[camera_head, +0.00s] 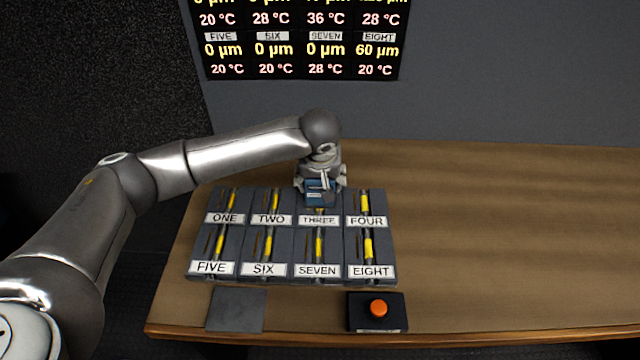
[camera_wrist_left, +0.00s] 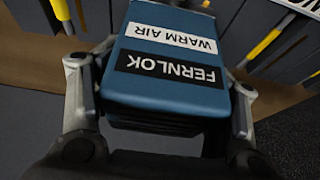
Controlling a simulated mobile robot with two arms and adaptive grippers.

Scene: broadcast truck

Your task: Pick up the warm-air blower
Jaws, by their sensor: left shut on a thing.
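The warm-air blower is a blue box with a white "WARM AIR" label and a black "FERNLOK" label. It fills the middle of the left wrist view (camera_wrist_left: 165,92), between the two fingers of my left gripper (camera_wrist_left: 165,100), which is shut on it. In the head view the blower (camera_head: 316,192) is small and partly hidden by my left gripper (camera_head: 322,186). It is over the block labelled THREE (camera_head: 319,220). I cannot tell whether it touches the block. My right gripper is not in view.
Grey blocks labelled ONE to EIGHT with yellow strips stand in two rows on the wooden table (camera_head: 510,230). A grey plate (camera_head: 236,310) and a black box with an orange button (camera_head: 378,308) lie in front. A readout screen (camera_head: 300,45) hangs behind. The table's right side is clear.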

